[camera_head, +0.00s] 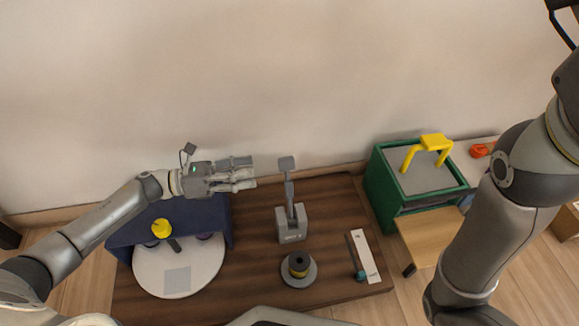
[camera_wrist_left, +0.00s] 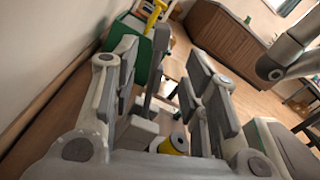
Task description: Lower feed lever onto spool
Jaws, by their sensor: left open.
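The feed lever (camera_head: 288,182) stands raised on a grey block (camera_head: 292,228) near the back middle of the dark wooden table. Its flat head is at the top. The spool (camera_head: 299,264), dark with a yellow band, sits on a round grey base in front of the block. My left gripper (camera_head: 250,174) is left of the lever, apart from it, with its fingers pointing right. It is open and empty. In the left wrist view the spool (camera_wrist_left: 175,144) shows below and between my open fingers. My right arm enters from the right; its gripper is out of view.
A white disc (camera_head: 205,266) with a yellow knob lies by a dark blue housing (camera_head: 218,210) at the left. A white strip (camera_head: 366,257) and a small teal-ended tool lie on the right. A green box (camera_head: 381,187) with a yellow handle stands beyond the table.

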